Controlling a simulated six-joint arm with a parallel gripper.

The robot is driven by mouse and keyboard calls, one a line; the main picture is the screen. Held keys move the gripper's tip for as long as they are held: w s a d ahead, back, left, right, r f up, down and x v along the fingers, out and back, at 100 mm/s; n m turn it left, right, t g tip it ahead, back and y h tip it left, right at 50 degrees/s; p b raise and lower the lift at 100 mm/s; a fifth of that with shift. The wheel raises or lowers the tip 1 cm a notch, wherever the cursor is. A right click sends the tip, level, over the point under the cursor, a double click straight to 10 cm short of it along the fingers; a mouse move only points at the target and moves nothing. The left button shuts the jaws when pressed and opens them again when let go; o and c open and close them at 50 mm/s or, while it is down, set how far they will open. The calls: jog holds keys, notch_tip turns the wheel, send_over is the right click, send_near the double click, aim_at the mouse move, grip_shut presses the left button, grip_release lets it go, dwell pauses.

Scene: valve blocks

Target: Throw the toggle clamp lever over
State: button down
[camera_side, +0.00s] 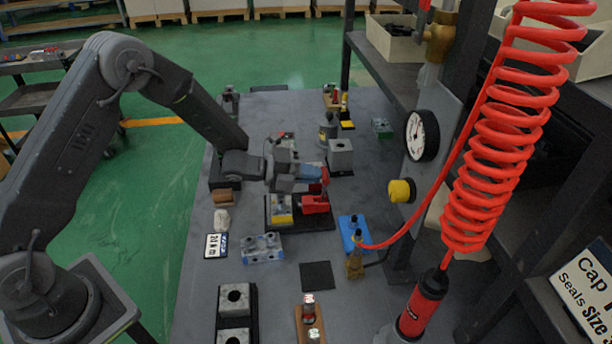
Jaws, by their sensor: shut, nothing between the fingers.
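A red block (315,204), which looks like the toggle clamp's body, sits on a dark base plate (318,224) in the middle of the bench. A silver block with a yellow front (281,213) stands on the same plate, to its left. A small upright red part (325,174), perhaps the lever's grip, shows just above the red block. My gripper (312,180) is shut and empty, pointing right, above the plate and close to this red part. I cannot tell whether they touch. My gripper hides part of the clamp, so the lever's exact position is unclear.
A grey valve block (262,248) and a label card (216,245) lie front left of the plate. A blue block (352,234) stands at right, near a coiled red hose (490,150). A grey block (340,154) stands behind. A dark square pad (317,275) lies bare in front.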

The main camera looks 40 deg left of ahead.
jog(key=w+d+g+y, duration=0.2)
jog(key=shift+w+d+r+g+y, duration=0.3)
jog(key=shift+d+r+g+y, duration=0.05)
jog(key=shift+g+y, duration=0.05)
jog(key=shift+w+d+f, duration=0.3)
jog(key=shift+w+d, duration=0.35)
jog(key=shift+w+d+f, duration=0.3)
jog(key=shift+w+d, duration=0.3)
jog(key=shift+d, duration=0.1)
jog(key=s+a+r, duration=0.3)
jog(key=r, duration=0.2)
jog(key=s+a+r, duration=0.3)
jog(key=r, duration=0.3)
jog(key=shift+a+r, duration=0.15)
jog(key=shift+r, duration=0.1)
jog(key=shift+w, duration=0.1)
